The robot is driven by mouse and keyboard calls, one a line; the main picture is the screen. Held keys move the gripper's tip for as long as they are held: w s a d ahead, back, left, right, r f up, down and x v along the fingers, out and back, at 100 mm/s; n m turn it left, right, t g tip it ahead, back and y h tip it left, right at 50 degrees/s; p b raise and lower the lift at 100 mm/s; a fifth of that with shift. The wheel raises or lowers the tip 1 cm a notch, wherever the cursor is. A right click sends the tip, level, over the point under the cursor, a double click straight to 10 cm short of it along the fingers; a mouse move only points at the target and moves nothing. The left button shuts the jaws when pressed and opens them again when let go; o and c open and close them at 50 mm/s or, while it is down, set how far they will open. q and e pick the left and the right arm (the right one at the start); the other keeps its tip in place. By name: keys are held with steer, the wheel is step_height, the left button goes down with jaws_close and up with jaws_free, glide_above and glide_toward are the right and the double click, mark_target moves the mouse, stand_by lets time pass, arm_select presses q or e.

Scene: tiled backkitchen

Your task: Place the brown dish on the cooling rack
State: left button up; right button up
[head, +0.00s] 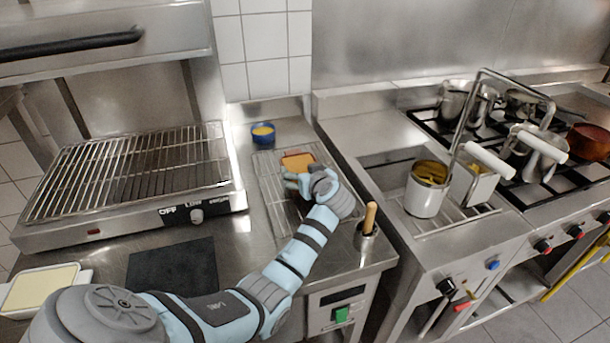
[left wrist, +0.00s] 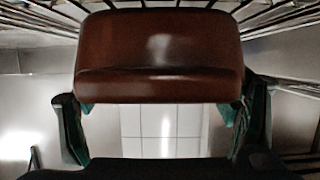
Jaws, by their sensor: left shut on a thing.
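The brown dish (head: 298,161) is at the far part of the wire cooling rack (head: 268,178) in the head view, orange-brown on its visible inside. My left gripper (head: 305,180) reaches it from the near side and hides part of it. In the left wrist view the glossy brown dish (left wrist: 160,55) fills the space between the two fingers (left wrist: 160,115), which are shut on it. Rack wires (left wrist: 285,15) show behind it along the top edge. I cannot tell whether the dish touches the rack. My right gripper is not in view.
A blue bowl (head: 263,134) stands just beyond the rack. A metal pot with a wooden handle (head: 369,220) is at the right counter edge. A grill (head: 130,180) stands left, with a black mat (head: 175,268) in front. A fryer (head: 425,195) is to the right.

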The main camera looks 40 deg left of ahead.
arm_select(q)
steer(key=shift+w, duration=0.15)
steer(key=o, duration=1.8)
steer(key=shift+w, duration=0.1)
steer(key=p+v, duration=0.2)
steer(key=v, duration=1)
steer(key=shift+r+p, duration=0.2)
steer(key=shift+p, duration=0.2)
steer(key=shift+f, duration=0.1)
